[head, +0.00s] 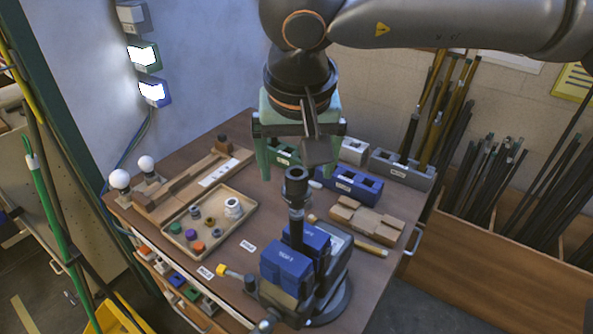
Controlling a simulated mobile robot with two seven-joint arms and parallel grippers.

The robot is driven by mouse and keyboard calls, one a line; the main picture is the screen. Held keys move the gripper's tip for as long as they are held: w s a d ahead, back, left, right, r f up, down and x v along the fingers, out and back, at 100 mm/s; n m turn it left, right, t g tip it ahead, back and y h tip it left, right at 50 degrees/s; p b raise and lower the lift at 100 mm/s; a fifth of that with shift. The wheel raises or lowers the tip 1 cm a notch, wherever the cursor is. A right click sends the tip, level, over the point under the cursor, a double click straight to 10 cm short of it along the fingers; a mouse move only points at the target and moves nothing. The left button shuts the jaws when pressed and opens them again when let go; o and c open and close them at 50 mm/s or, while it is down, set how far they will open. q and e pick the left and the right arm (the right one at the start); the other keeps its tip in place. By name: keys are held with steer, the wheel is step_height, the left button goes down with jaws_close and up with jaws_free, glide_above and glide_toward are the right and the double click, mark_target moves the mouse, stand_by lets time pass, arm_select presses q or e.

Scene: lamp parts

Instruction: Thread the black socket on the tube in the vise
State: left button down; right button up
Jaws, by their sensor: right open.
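The vise (286,266) with blue jaws stands at the front right of the workbench. It holds a dark upright tube (296,230). A wider black cylindrical piece, which looks like the black socket (297,186), sits upright at the tube's top with its open end up. I cannot tell how far it is threaded. My right gripper (299,167) has green fingers and comes down from above. Its fingers are spread apart on either side of the socket's top, with visible gaps, and hold nothing. My left gripper is not in view.
A tray (247,219) of small coloured parts lies left of the vise. Two bulbs (120,180) stand at the bench's left edge. Blue (357,186) and grey (402,170) holders and a wooden block (366,219) are at the right. Racks of rods (480,180) stand beyond.

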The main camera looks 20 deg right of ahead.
mark_target(296, 177)
steer(key=shift+x, duration=1.5)
jaws_close()
steer(key=c, duration=0.7)
jaws_free()
steer(key=shift+c, duration=0.2)
jaws_close()
steer(key=shift+w+f+m+b, duration=0.1)
steer(key=shift+m+b, duration=0.25)
steer(key=shift+m, duration=0.35)
steer(key=m+h, duration=0.1)
steer(key=m, duration=0.1)
steer(key=shift+m+b, duration=0.3)
steer(key=shift+b, duration=0.05)
steer(key=shift+m+g+h, duration=0.4)
steer(key=shift+m+g, duration=0.1)
steer(key=shift+m, duration=0.9)
